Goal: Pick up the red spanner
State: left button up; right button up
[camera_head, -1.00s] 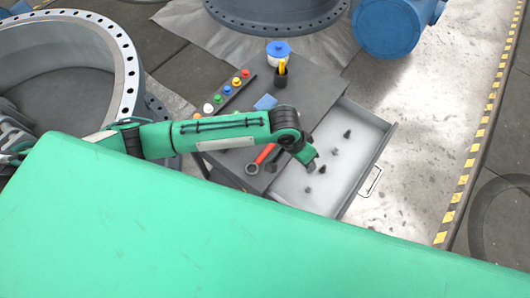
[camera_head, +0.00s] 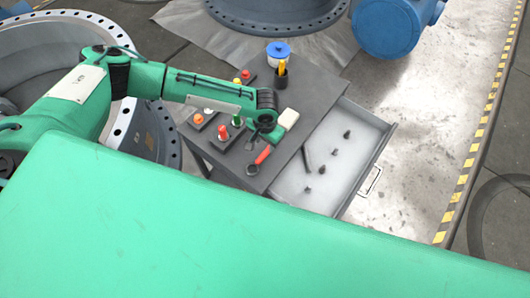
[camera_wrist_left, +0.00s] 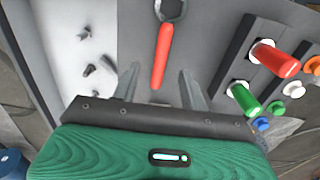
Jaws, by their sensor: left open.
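The red spanner (camera_head: 262,156) lies on the dark top of the tool cart, near the front right edge beside the open drawer. Its red handle also shows in the left wrist view (camera_wrist_left: 162,55), with the grey ring end at the top of the picture. My left gripper (camera_head: 257,140) is over the cart top, just behind the spanner in the head view. In the left wrist view its two fingers (camera_wrist_left: 160,85) are apart, and the handle's end points into the gap between them. Nothing is held. My right gripper is not in view.
An open drawer (camera_head: 340,130) at the right holds several small dark parts. Left of the spanner, red (camera_head: 237,121) and green knobs stand up from dark blocks. A blue-lidded pot (camera_head: 278,52) and a dark cup with yellow handles stand at the back.

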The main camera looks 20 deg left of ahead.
aim_at(264, 154)
pick_arm(q)
jog(key=shift+a+f+p, duration=0.15)
jog(key=shift+f+p, duration=0.5)
jog(key=shift+f, duration=3.3)
grip_shut()
